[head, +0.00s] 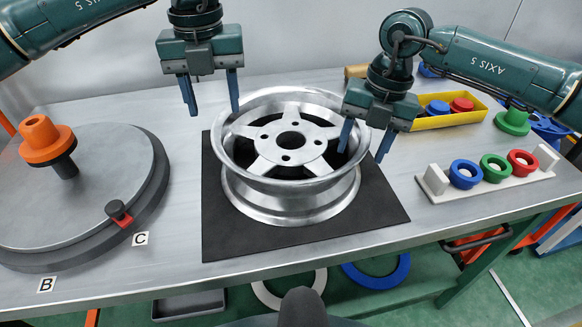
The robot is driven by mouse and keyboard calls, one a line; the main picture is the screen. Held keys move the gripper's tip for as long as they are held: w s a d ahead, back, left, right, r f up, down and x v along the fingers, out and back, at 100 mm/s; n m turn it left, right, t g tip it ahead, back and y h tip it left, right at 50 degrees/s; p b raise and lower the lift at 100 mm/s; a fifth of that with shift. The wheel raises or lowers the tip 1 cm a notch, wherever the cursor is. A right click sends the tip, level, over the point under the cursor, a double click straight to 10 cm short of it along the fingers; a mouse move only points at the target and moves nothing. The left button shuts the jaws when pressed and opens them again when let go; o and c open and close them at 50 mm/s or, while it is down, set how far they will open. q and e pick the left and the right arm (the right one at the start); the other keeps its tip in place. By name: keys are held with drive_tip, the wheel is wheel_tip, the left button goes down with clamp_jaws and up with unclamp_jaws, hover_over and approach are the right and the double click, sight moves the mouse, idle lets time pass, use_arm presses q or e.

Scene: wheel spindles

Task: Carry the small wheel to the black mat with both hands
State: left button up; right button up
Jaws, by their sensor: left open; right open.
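The small wheel (264,188), a silver rim with a spoked face, lies face up on the black mat (240,240). My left gripper (212,108) is open and empty, above the wheel's upper left side, with its fingers pointing down. My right gripper (363,147) is open at the wheel's right side. Its left finger overlaps the rim's edge in the picture and its right finger is outside the rim. I cannot tell whether the fingers touch the rim.
A round grey turntable (110,190) with an orange knob (40,137) stands at left. A white holder (490,182) with blue, green and red rings is at right. Behind it is a yellow bin (440,121). The table's front strip is clear.

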wheel_tip(320, 180, up, 11)
drive_tip(key=d, duration=0.1)
drive_tip(key=shift+w+d+f, duration=0.2)
drive_tip(key=shift+w+d, duration=0.1)
drive_tip(key=shift+w, duration=0.05)
